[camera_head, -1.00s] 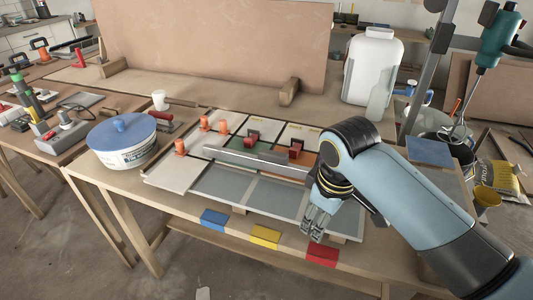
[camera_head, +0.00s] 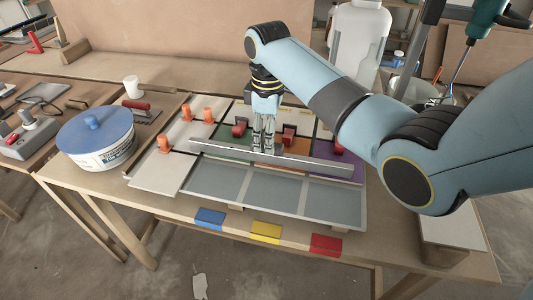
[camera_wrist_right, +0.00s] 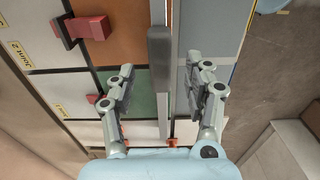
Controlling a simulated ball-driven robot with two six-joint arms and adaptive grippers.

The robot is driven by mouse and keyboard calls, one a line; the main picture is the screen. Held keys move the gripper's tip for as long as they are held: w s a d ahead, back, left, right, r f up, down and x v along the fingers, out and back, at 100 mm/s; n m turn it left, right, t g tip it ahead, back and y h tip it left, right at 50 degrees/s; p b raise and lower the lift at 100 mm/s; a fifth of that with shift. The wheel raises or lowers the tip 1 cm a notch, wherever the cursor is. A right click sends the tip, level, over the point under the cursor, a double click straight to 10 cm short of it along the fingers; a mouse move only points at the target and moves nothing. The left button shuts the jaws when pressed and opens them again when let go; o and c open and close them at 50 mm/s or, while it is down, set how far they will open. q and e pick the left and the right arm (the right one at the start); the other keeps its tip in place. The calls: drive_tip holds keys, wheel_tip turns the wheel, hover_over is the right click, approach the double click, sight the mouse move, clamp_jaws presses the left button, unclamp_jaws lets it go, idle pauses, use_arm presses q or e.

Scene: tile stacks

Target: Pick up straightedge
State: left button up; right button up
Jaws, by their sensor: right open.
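The straightedge (camera_head: 315,164) is a long, thin grey metal bar lying across the tiles on the bench. In the right wrist view it runs lengthwise as a bar with a darker grip section (camera_wrist_right: 160,62). My right gripper (camera_head: 263,148) points down at the middle of the straightedge. In the right wrist view the right gripper (camera_wrist_right: 159,80) is open, with one finger on each side of the bar and gaps between. Whether the fingertips reach down to the bar's level is hard to tell. My left gripper is not in view.
Grey panels (camera_head: 272,192) lie in front. A white tub with a blue lid (camera_head: 96,140) stands left.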

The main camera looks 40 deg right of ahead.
wheel_tip(320, 180, down, 4)
drive_tip(key=shift+f, duration=0.2)
drive_tip(key=c, duration=0.4)
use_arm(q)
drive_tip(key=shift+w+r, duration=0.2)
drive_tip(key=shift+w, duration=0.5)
use_arm(e)
clamp_jaws()
